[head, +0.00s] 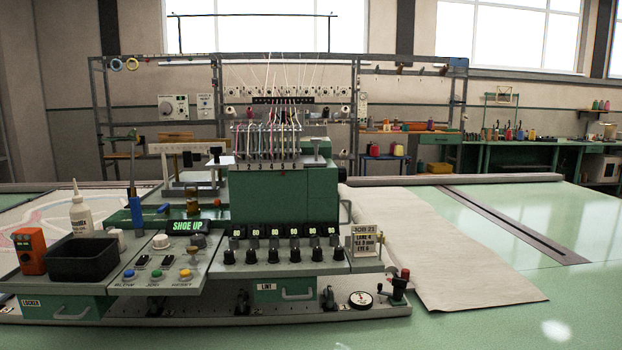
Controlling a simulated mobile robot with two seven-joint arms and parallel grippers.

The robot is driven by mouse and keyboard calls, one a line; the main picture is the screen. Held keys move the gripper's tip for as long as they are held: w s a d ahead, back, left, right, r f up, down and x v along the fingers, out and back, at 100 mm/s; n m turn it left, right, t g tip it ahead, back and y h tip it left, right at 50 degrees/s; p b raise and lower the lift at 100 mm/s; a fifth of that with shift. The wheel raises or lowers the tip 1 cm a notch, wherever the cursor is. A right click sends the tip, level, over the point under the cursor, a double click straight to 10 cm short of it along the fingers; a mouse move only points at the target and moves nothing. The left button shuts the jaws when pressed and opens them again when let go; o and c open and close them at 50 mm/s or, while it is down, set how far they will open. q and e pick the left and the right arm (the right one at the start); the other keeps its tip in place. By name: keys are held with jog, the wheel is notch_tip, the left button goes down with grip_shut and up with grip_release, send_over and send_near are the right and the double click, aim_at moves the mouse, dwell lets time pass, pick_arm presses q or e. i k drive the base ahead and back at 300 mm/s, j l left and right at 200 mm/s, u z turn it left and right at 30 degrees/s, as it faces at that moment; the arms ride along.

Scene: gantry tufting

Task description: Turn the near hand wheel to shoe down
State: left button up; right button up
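A display (188,227) on the left control panel reads SHOE UP in green letters. I cannot tell for certain which part is the near hand wheel. A dark crank-like part with a red knob (405,274) stands at the front right corner of the machine. A round white-faced dial (360,299) sits to its left on the base's front. A pale round knob (161,241) and a dark knob (198,240) stand on the panel below the display. Neither of my grippers shows in the head view.
A black bin (82,260), an orange device (29,251) and a white bottle (81,215) stand at the left. A row of black knobs (295,254) lines the machine's front. The green table (520,310) is clear at the front right, beside the pale cloth (450,240).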

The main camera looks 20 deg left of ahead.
aim_at(342, 173)
jog(key=i+l+u, duration=0.1)
jog(key=i+u, duration=0.35)
jog(key=i+l+u, duration=0.2)
jog(key=u, duration=0.2)
jog(key=i+l+u, duration=0.3)
jog(key=u, duration=0.15)
jog(key=i+l+u, duration=0.2)
jog(key=l+u, duration=0.2)
jog(key=l, duration=0.1)
